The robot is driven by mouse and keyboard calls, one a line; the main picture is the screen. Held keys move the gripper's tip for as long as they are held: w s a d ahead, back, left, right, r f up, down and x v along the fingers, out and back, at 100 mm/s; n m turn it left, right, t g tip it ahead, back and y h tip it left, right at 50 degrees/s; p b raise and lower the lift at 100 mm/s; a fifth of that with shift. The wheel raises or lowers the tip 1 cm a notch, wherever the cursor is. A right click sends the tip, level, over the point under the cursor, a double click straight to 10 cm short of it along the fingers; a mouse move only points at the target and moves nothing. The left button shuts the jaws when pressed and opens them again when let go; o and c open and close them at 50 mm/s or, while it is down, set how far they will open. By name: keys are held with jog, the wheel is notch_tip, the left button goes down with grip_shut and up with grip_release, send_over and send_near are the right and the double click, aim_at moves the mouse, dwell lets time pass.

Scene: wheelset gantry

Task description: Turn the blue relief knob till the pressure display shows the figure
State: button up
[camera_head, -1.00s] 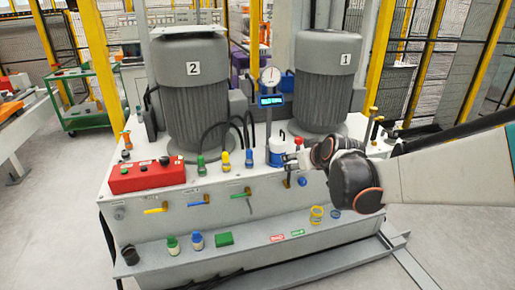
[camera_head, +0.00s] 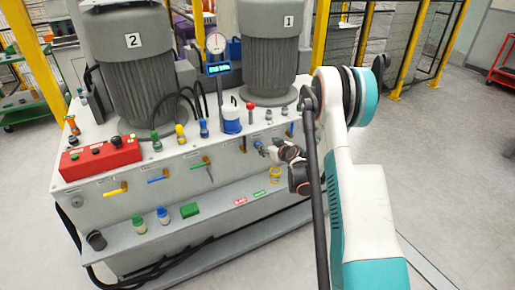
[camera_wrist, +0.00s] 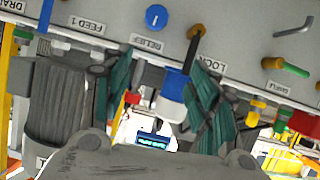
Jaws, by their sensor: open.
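The blue relief knob (camera_wrist: 156,17) is on the grey panel at the top of the wrist view, with a white mark on its face and a RELIEF label beside it. My gripper (camera_wrist: 160,78) is open, its teal fingers apart, with nothing held between them. The knob appears beyond the fingertips, between their lines. In the head view my gripper (camera_head: 264,149) is at the front face of the bench, where it largely hides the knob. The pressure display (camera_head: 218,69) is lit on a post below a round gauge; its figures are too small to read.
A white and blue container (camera_head: 232,118) and a red-topped lever (camera_head: 250,108) stand on the bench above my gripper. The LOCK fitting (camera_wrist: 195,31) is beside the knob. Coloured levers, a red control box (camera_head: 100,157) and a lower shelf (camera_head: 125,236) lie to the left.

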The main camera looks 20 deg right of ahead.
jog(key=w+d+f+b, duration=0.2)
jog(key=w+f+b, duration=0.2)
jog(key=w+f, duration=0.5)
jog(key=shift+w+f, duration=0.15)
jog(key=shift+w, duration=1.6)
jog(key=shift+c, duration=0.3)
jog(key=c, duration=1)
